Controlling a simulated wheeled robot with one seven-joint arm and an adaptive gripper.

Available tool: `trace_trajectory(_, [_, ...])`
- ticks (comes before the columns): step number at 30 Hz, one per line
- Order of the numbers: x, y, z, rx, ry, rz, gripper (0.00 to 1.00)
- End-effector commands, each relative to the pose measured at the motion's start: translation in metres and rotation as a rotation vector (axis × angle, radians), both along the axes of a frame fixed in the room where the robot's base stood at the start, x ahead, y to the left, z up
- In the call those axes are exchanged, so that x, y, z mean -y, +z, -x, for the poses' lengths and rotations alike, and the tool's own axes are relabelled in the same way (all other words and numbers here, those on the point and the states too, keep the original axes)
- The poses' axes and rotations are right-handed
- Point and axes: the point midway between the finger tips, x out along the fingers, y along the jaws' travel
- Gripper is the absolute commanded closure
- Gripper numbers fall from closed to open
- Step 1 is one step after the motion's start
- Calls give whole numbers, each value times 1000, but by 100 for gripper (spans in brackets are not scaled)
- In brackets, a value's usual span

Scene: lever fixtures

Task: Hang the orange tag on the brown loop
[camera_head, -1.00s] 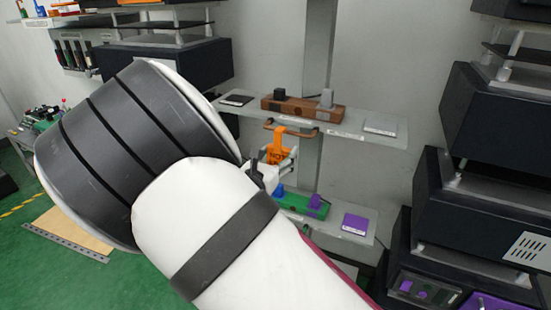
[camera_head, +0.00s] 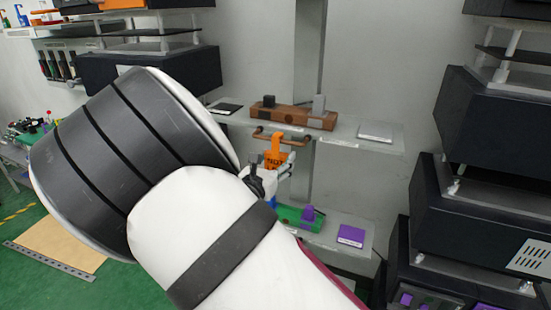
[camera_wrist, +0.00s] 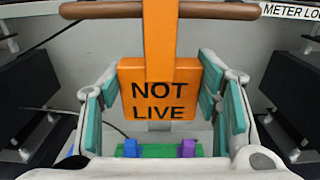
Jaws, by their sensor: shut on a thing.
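The orange tag (camera_head: 274,157), lettered NOT LIVE, is upright in my gripper (camera_head: 279,176). In the wrist view the tag (camera_wrist: 158,92) sits between the two teal-padded fingers of my gripper (camera_wrist: 165,100). The brown loop (camera_head: 294,139) is a handle-like bar under the front edge of the upper shelf. In the wrist view the loop (camera_wrist: 215,11) crosses the top, and the tag's narrow upper strip passes in front of it. I cannot tell whether the tag's top hooks over the bar or touches it.
The upper shelf (camera_head: 345,137) carries a brown wooden block (camera_head: 293,115) and a light plate (camera_head: 376,132). Below are a green block (camera_head: 293,216), a purple peg (camera_head: 308,212) and a purple plate (camera_head: 351,235). Dark equipment (camera_head: 470,205) stands at the right.

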Motion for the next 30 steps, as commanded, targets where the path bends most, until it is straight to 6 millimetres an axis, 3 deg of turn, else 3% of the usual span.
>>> trace_trajectory(6, [0, 0, 0, 1, 0, 0, 70])
trace_trajectory(7, [0, 0, 0, 1, 0, 0, 36])
trace_trajectory(9, [0, 0, 0, 1, 0, 0, 20])
trace_trajectory(22, [-2, 0, 5, -1, 1, -1, 19])
trace_trajectory(30, [-19, 0, 48, -2, 4, -2, 19])
